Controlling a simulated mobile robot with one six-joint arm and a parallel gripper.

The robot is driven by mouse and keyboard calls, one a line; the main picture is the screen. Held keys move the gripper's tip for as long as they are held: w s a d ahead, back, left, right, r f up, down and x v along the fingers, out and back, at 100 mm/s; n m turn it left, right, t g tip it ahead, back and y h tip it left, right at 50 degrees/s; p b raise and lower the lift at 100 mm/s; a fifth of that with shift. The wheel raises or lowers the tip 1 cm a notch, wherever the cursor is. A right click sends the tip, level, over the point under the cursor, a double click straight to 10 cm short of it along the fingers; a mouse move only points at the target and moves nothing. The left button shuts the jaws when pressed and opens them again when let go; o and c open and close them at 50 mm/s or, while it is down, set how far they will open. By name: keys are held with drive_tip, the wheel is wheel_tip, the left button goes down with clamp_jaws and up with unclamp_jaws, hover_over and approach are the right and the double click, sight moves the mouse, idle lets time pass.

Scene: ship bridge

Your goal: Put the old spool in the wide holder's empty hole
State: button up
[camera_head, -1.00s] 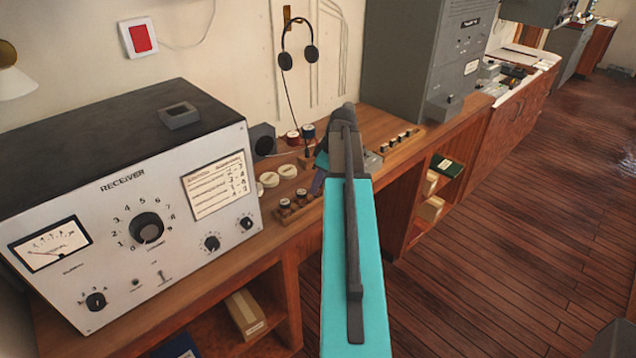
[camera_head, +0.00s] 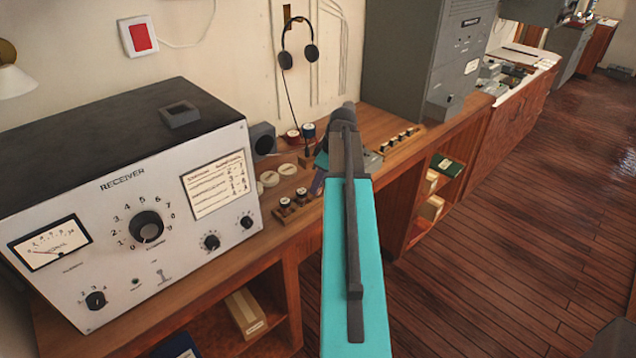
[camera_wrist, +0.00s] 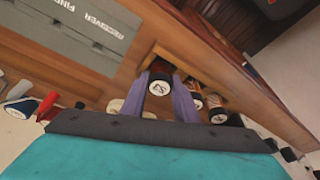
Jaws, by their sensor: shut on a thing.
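My gripper (camera_wrist: 172,102) has purple fingers shut on a spool (camera_wrist: 160,83) with a white, dark-marked top. I cannot read the mark. In the head view a purple finger (camera_head: 318,182) shows beside my arm, low over the desk, and the held spool is hidden. A wooden holder (camera_head: 300,213) with small white-topped spools lies just left of and below the finger. Its empty hole cannot be made out. In the wrist view other spools (camera_wrist: 214,104) are right of the fingers. I cannot tell whether the held spool touches the holder.
The large receiver (camera_head: 130,215) stands left of the holder. Pale round discs (camera_head: 269,178) lie beside it. Red (camera_head: 292,137) and blue (camera_head: 308,131) spools stand behind, near a small speaker (camera_head: 262,138). A row of small pieces (camera_head: 399,140) is at the back right.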

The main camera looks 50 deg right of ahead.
idle(0.4)
drive_tip(key=o, duration=1.1)
drive_tip(key=shift+o, duration=0.2)
drive_tip(key=shift+r, duration=0.15)
drive_tip(key=b+v, duration=0.3)
drive_tip(key=v, duration=1)
drive_tip(key=shift+s+r+b, duration=0.15)
drive_tip(key=shift+r+b, duration=0.1)
drive_tip(key=shift+b, duration=0.15)
drive_tip(key=shift+d+f, duration=0.1)
